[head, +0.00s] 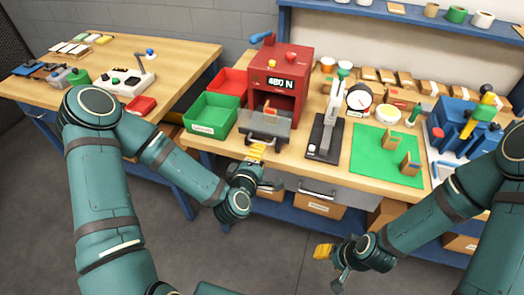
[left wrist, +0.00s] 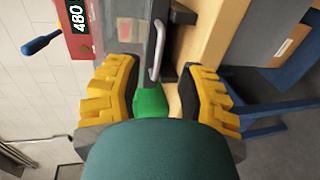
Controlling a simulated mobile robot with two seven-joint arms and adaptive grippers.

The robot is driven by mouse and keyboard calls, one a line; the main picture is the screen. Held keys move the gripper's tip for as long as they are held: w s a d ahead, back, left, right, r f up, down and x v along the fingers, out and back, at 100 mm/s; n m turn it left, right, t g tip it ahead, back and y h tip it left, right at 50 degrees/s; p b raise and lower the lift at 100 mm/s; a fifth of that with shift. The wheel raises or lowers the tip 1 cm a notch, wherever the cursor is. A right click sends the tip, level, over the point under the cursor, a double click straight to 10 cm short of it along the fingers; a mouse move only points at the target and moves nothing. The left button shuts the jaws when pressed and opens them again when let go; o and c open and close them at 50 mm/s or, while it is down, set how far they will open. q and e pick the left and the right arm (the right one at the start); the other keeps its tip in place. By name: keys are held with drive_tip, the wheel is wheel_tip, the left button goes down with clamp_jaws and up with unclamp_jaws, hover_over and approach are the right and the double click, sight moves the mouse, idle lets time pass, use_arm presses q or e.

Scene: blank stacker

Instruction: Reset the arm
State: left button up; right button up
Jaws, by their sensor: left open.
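My left arm comes in from the left, and my left gripper (head: 257,152) is at the front edge of the workbench, just in front of the red machine (head: 278,75). In the left wrist view its two yellow fingers (left wrist: 165,95) are spread apart with nothing seen held between them. A grey guard with a metal handle (left wrist: 157,50) shows beyond the fingers. My right gripper (head: 323,252) is low in front of the bench, over the floor, seen partly from the side; its finger gap is not clear.
A green bin (head: 211,118) and a red bin (head: 229,82) stand left of the red machine. A lever press (head: 328,125), a green mat (head: 385,152) with wooden pieces, and a blue vise (head: 462,125) are to the right. Drawers sit under the bench.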

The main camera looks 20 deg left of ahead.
use_arm(q)
drive_tip(key=shift+s, duration=0.15)
idle(0.3)
drive_tip(key=s+d+f+m+g+h, duration=0.4)
drive_tip(key=s+d+f+m+g, duration=0.3)
drive_tip(key=f, duration=0.3)
drive_tip(key=s+a+f+m+g, duration=0.1)
drive_tip(key=s+f+m+g, duration=0.5)
drive_tip(key=s+m, duration=0.2)
drive_tip(key=shift+s+a+m+g+y, duration=0.15)
drive_tip(key=shift+s+m+g+y, duration=0.25)
drive_tip(key=shift+s, duration=0.55)
